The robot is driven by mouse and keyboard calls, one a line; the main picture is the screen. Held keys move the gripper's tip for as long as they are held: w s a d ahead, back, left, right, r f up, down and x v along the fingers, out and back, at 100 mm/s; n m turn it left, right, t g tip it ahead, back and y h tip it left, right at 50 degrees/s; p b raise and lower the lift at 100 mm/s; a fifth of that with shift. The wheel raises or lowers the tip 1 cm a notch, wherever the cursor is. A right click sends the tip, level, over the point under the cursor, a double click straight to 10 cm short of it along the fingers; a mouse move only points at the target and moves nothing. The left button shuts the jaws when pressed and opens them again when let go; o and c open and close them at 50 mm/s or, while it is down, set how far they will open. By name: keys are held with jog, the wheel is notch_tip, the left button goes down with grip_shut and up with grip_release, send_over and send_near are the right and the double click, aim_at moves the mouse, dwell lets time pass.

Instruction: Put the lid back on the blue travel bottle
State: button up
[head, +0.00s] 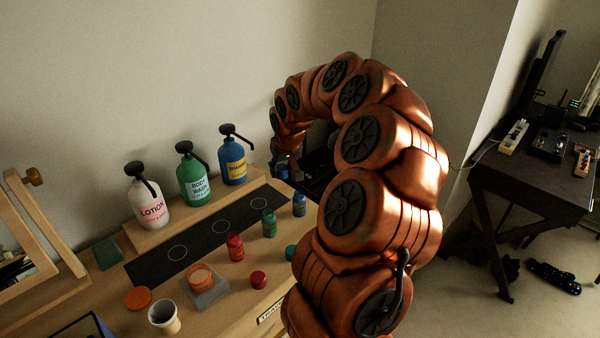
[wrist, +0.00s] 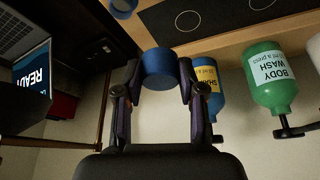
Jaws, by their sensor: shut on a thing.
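My gripper (head: 285,168) is shut on the blue lid (wrist: 160,68), which sits between the two fingertips in the wrist view. In the head view it is near the far right end of the wooden counter, beyond the small bottles. The blue travel bottle (head: 299,205) stands upright on the counter, at the right end of the row of small bottles. Part of it also shows at the top edge of the wrist view (wrist: 122,8). The lid and the bottle are apart.
Blue shampoo (head: 235,168), green body wash (head: 192,178) and white lotion (head: 149,205) pump bottles stand at the back. Green (head: 269,223) and red (head: 235,247) travel bottles stand nearby. A red lid (head: 258,279), an orange jar (head: 200,275) and a cup (head: 163,317) are in front.

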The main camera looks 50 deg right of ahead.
send_over(298, 191)
jog(key=s, duration=0.2)
jog(key=shift+w+a+f+m+b, duration=0.15)
jog(key=shift+f+m+b, duration=0.05)
jog(key=shift+f, duration=0.75)
jog(key=shift+w+a+f+m+b, duration=0.1)
jog(key=shift+f+m+b, duration=0.1)
jog(key=shift+f, duration=0.7)
jog(key=shift+f+b, duration=1.05)
jog(key=shift+f, duration=0.45)
jog(key=shift+b, duration=0.85)
jog(key=shift+f+b, duration=0.2)
jog(key=shift+b, duration=0.65)
dwell(0.3)
jog(key=shift+a, duration=0.1)
dwell(0.4)
jog(key=o, duration=0.8)
